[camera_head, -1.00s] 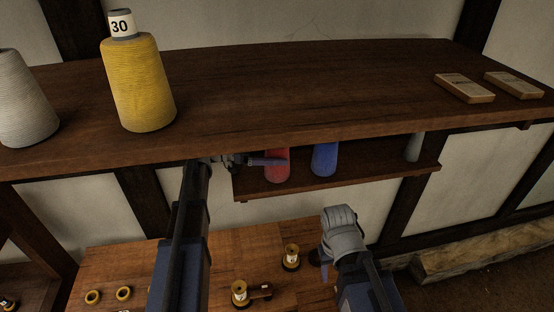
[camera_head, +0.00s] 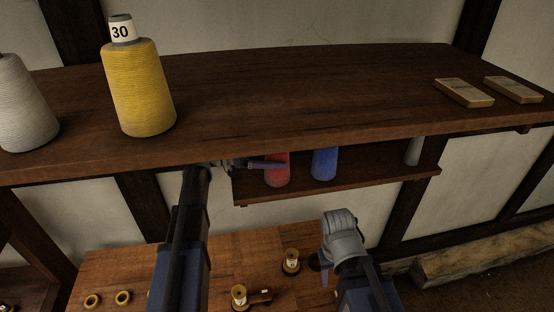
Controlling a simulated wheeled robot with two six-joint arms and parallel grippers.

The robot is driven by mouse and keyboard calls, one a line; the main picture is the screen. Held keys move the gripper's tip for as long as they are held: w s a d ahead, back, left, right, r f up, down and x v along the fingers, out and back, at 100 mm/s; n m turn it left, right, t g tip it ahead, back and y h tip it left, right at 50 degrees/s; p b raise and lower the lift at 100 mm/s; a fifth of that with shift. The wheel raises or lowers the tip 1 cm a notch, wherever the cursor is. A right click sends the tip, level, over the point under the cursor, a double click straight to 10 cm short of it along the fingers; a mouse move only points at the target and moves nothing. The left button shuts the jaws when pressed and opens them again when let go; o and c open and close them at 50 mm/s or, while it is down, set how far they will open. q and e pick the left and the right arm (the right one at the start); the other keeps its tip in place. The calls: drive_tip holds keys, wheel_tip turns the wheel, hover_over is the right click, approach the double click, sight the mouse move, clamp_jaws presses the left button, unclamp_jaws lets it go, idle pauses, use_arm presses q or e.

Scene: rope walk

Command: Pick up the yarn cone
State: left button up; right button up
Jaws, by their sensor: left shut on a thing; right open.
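A red cone (camera_head: 277,173) stands on the small lower shelf under the big shelf, its top hidden by the shelf edge and my gripper. My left gripper (camera_head: 268,164) reaches in from the left at its upper part and is shut on it. The cone still appears to rest on the lower shelf. A blue cone (camera_head: 324,164) and a grey one (camera_head: 412,151) stand to its right. A large yellow yarn cone (camera_head: 142,90) labelled 30 and a pale grey cone (camera_head: 22,105) stand on the top shelf. My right gripper (camera_head: 322,268) is open and empty, low near the workbench.
The top shelf (camera_head: 300,90) overhangs the lower shelf (camera_head: 350,185) closely. Two wooden blocks (camera_head: 464,93) lie at its right. The workbench (camera_head: 215,260) below carries small bobbins (camera_head: 291,262) and rings (camera_head: 123,298). A timber beam (camera_head: 480,258) lies at the right.

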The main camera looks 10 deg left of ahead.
use_arm(q)
wheel_tip(320, 180, up, 10)
drive_tip(key=p, duration=1)
use_arm(e)
wheel_tip(320, 180, up, 10)
use_arm(q)
drive_tip(key=shift+s+f, duration=0.1)
use_arm(e)
drive_tip(key=shift+s, duration=0.15)
